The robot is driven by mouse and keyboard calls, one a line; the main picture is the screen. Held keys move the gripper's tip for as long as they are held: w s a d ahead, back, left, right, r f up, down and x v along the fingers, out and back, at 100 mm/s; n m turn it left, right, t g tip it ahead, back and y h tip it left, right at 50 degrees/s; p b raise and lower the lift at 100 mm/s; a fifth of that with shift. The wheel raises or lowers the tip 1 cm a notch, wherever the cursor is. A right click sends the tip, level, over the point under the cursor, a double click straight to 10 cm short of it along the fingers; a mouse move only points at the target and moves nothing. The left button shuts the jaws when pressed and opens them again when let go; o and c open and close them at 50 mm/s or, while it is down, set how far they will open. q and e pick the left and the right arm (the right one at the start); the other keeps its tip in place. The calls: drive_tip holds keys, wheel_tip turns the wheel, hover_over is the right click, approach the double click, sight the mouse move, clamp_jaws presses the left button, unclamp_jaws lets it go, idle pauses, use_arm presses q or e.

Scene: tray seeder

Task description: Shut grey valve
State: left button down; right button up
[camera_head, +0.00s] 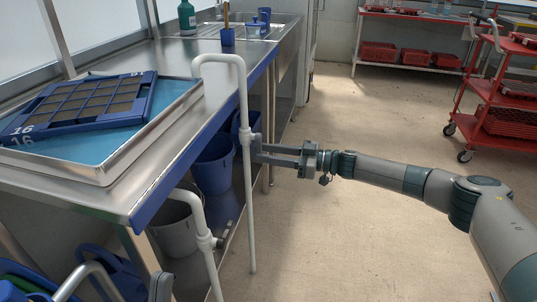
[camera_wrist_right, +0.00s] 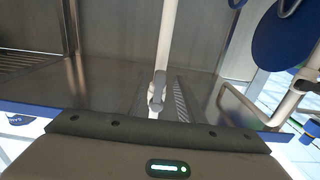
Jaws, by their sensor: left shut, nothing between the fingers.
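A tall pale standpipe (camera_head: 240,90) rises in front of the bench and bends over at its top. A pale grey valve fitting (camera_head: 246,136) sits partway up it. My right gripper (camera_head: 258,152) reaches in from the right, its two fingers apart at this fitting. In the right wrist view the pipe runs down to a grey lever (camera_wrist_right: 157,92) between the fingers; I cannot tell whether they touch it. A second, lower pipe (camera_head: 192,194) carries another fitting (camera_head: 207,241). Only a small grey part of my left gripper (camera_head: 161,287) shows at the bottom left; it is shut and empty.
The steel bench (camera_head: 125,197) holds a metal tray (camera_head: 105,172) with a blue seed-tray frame (camera_head: 80,104). A blue bucket (camera_head: 213,165) and a grey bucket (camera_head: 174,228) stand below. A red trolley (camera_head: 478,90) is at right. The floor between is clear.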

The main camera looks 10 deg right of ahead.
clamp_jaws()
use_arm(q)
drive_tip(key=shift+f, duration=0.1)
